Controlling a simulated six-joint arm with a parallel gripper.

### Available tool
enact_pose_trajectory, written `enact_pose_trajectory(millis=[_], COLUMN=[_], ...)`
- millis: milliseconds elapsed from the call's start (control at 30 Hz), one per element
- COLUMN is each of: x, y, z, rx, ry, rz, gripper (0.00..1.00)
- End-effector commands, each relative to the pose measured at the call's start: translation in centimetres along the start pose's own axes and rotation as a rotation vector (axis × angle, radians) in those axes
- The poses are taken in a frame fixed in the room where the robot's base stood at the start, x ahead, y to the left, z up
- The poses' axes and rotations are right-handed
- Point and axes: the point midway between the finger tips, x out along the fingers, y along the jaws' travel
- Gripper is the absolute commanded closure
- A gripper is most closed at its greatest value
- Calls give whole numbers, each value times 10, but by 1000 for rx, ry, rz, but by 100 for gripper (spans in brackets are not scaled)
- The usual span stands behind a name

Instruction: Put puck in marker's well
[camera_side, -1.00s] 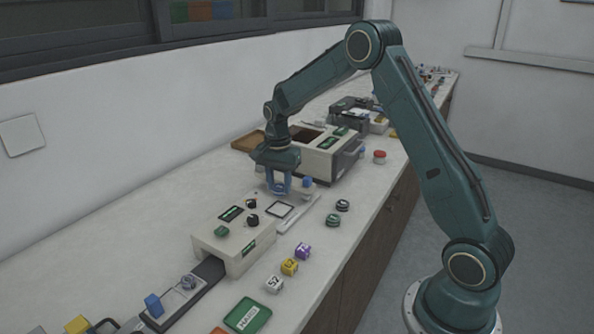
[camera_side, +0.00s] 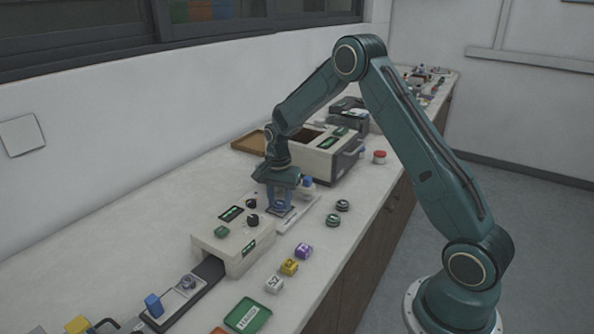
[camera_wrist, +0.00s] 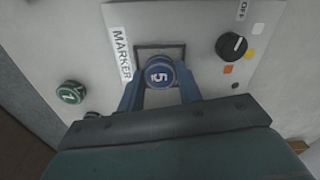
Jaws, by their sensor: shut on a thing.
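My gripper (camera_wrist: 160,88) is shut on a round blue puck (camera_wrist: 158,72) numbered 5. The puck is over the square dark-rimmed well (camera_wrist: 160,44) beside the MARKER label (camera_wrist: 122,54) in the wrist view. I cannot tell whether the puck is above the well or touching its floor. In the side view my gripper (camera_side: 281,208) is low over the light marker plate (camera_side: 295,216), and its fingers hide most of the puck and well.
Two green-topped pucks (camera_side: 333,220) (camera_side: 342,205) stand to the right. A beige box (camera_side: 232,238) with knobs is close in front, and a larger machine (camera_side: 325,155) stands behind. Lettered cubes (camera_side: 289,267) line the near side. An OFF knob (camera_wrist: 232,45) is right of the well.

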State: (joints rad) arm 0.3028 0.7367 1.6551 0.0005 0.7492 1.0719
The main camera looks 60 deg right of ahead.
Motion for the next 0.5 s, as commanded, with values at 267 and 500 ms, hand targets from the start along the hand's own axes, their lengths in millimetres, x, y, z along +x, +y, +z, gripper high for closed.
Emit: enact_pose_trajectory(millis=[267,500], x=[3,9], y=[0,0], z=[0,0], rx=[0,0], ry=[0,-1], rz=[1,2], gripper=[88,87])
